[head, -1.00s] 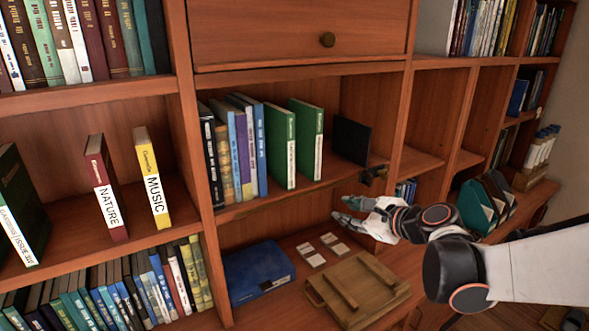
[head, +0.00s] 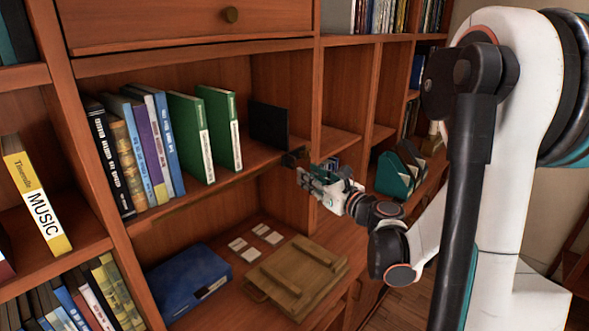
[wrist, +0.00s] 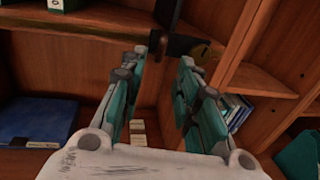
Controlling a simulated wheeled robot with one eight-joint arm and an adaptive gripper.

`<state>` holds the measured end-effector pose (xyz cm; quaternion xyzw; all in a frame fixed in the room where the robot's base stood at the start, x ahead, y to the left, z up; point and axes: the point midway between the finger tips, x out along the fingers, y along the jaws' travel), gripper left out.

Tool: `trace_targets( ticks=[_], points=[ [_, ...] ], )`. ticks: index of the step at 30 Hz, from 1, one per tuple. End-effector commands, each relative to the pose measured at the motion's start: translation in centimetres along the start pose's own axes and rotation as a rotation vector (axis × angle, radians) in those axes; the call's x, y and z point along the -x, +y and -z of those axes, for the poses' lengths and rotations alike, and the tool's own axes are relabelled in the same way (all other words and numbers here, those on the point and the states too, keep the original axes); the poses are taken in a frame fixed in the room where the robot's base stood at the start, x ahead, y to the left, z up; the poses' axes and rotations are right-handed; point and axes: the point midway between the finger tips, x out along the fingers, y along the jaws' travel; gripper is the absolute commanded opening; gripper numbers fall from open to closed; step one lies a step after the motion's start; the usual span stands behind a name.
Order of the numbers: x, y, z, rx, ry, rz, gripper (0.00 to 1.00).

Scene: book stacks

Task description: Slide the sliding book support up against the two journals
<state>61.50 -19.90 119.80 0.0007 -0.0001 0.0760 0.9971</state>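The two journals are green with white spine labels and stand upright on the middle shelf, the left one (head: 190,138) slightly apart from the right one (head: 220,128). The sliding book support is a black upright plate (head: 268,124) to their right, with a gap between. Its black block (head: 296,157) sits at the shelf's front edge and also shows in the wrist view (wrist: 184,46). My gripper (head: 304,174) is just below and in front of that block. In the wrist view my gripper (wrist: 163,57) has its fingers apart with nothing between them; contact with the block cannot be told.
Several books (head: 150,140) stand left of the journals. Below are a blue box (head: 190,280), small white cards (head: 255,243) and a wooden tray (head: 298,270). A vertical divider (head: 314,95) stands right of the support. Teal holders (head: 395,172) stand further right.

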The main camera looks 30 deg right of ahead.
Motion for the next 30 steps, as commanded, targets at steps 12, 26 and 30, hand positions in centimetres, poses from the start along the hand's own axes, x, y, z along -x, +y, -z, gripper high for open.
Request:
trace_targets(
  ticks=[12,26,30],
  points=[
    [-6.6,0.0,0.1,0.001,0.001,0.000,0.30],
    [-7.4,0.0,0.0,0.001,0.001,0.000,0.23],
    [-7.4,0.0,0.0,0.001,0.001,0.000,0.00]
  ],
)
